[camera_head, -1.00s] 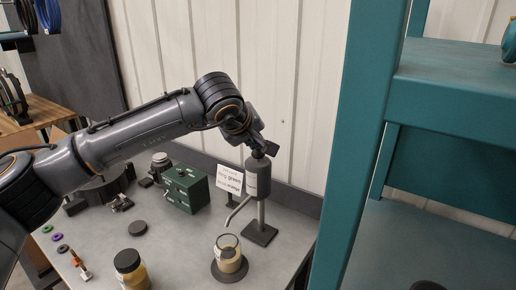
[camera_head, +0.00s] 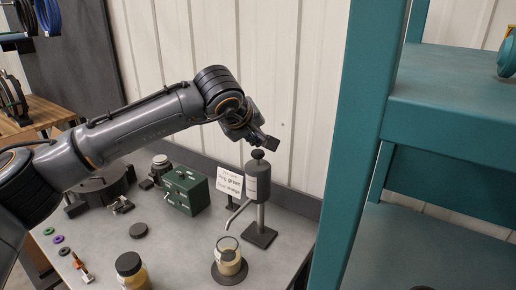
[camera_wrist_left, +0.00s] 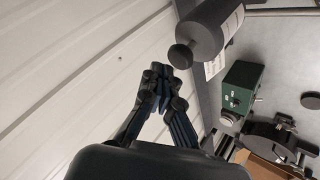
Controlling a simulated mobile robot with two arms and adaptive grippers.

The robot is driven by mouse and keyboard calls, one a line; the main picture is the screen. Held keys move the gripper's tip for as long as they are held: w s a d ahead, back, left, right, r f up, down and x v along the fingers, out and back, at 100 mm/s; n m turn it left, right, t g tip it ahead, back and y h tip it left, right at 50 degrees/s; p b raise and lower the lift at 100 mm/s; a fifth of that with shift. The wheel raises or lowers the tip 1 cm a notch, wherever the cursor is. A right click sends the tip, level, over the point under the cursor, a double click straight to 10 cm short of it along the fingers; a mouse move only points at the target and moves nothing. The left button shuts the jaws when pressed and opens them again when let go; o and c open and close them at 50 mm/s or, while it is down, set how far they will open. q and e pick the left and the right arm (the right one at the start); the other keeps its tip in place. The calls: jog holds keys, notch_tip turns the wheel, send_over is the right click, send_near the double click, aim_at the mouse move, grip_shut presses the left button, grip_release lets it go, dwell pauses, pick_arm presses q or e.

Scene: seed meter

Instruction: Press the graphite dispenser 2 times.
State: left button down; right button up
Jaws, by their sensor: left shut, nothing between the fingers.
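The graphite dispenser (camera_head: 256,180) is a dark grey cylinder on a post with a square foot, with a spout pointing down to the left. Its round plunger knob (camera_head: 257,154) stands up clear on top. In the left wrist view the dispenser (camera_wrist_left: 205,28) and its knob (camera_wrist_left: 183,57) are at the top. My left gripper (camera_head: 268,147) is shut and empty, just above the knob and apart from it. It also shows in the left wrist view (camera_wrist_left: 163,92). A jar (camera_head: 228,258) stands on a dark round pad below the spout. My right gripper is not in view.
A green box (camera_head: 185,191) and a white printed card (camera_head: 229,181) stand left of the dispenser. A dark-lidded jar (camera_head: 130,268) is at the front. A teal shelf frame (camera_head: 350,150) rises at the right. A ribbed wall is close behind.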

aim_at(256, 153)
pick_arm(q)
jog(key=shift+r, duration=0.1)
jog(key=shift+r+p, duration=1.55)
jog(key=shift+r, duration=0.95)
jog(key=shift+f, duration=0.1)
